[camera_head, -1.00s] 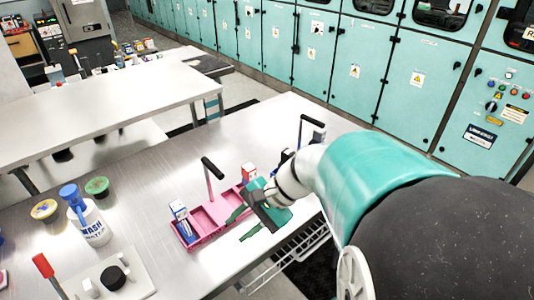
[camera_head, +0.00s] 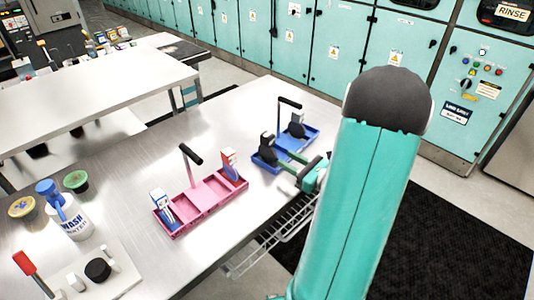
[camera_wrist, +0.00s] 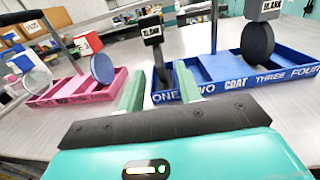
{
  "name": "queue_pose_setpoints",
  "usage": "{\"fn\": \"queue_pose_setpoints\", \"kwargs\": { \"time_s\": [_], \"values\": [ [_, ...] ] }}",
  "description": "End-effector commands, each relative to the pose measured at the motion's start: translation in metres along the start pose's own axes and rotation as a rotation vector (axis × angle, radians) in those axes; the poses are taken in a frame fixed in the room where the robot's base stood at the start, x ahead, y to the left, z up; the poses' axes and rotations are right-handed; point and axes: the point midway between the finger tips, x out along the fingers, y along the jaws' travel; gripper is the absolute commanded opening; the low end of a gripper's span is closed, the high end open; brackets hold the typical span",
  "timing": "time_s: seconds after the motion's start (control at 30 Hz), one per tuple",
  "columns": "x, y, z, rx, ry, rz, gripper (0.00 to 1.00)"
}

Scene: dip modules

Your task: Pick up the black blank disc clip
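Two black disc clips stand in the blue tray (camera_head: 312,139). The nearer black clip (camera_head: 266,147) is at the tray's left end; the other black clip (camera_head: 296,127) is farther along. In the wrist view the near clip (camera_wrist: 153,38) has a label that seems to read BLANK, and the farther one (camera_wrist: 258,43) has a round black disc and a BLANK label. My gripper (camera_head: 284,163) is open and empty, just in front of the tray. In the wrist view my gripper (camera_wrist: 160,85) has its green fingers either side of the near clip's line, with the clip beyond the fingertips.
A pink tray (camera_head: 205,200) with a handle and upright clips stands left of the blue tray. The blue tray also has an upright handle (camera_head: 290,102). A wash bottle (camera_head: 72,217) and pots stand at the left. The bench edge is close below my arm.

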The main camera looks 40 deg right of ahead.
Motion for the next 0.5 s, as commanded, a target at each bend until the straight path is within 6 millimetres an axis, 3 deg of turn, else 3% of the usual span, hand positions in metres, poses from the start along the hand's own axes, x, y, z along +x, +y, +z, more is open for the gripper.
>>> {"fn": "queue_pose_setpoints", "kwargs": {
  "time_s": [0.1, 0.37, 0.5],
  "values": [
    [0.022, 0.002, 0.0, 0.0, 0.0, 0.006, 0.35],
    [0.042, 0.002, 0.0, -0.001, 0.001, 0.006, 0.35],
    [0.061, 0.003, 0.0, 0.0, 0.0, 0.008, 0.35]
  ]
}}
